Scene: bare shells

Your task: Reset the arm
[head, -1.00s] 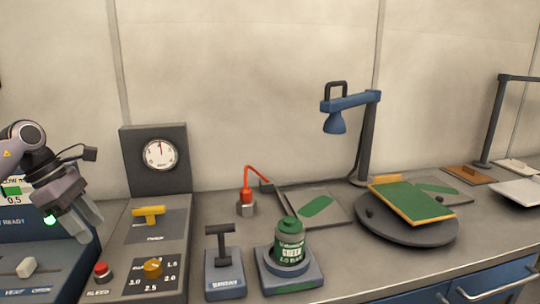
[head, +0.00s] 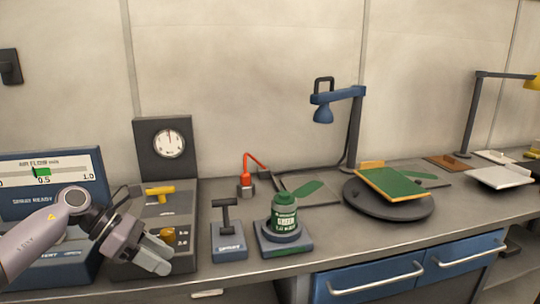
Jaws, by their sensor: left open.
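My left arm comes in from the lower left in the head view. Its left gripper (head: 160,257) is open and empty, pointing right and down in front of the gauge panel (head: 165,212). A yellow lever (head: 159,191) shows above the gripper. My right gripper does not show.
A T-handled block (head: 229,240) and a green canister (head: 285,216) on its stand are right of the gripper. Farther right are a blue lamp (head: 338,97) and a dark turntable (head: 388,207) bearing a green board (head: 393,185). Blue drawers (head: 370,284) lie below the bench edge.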

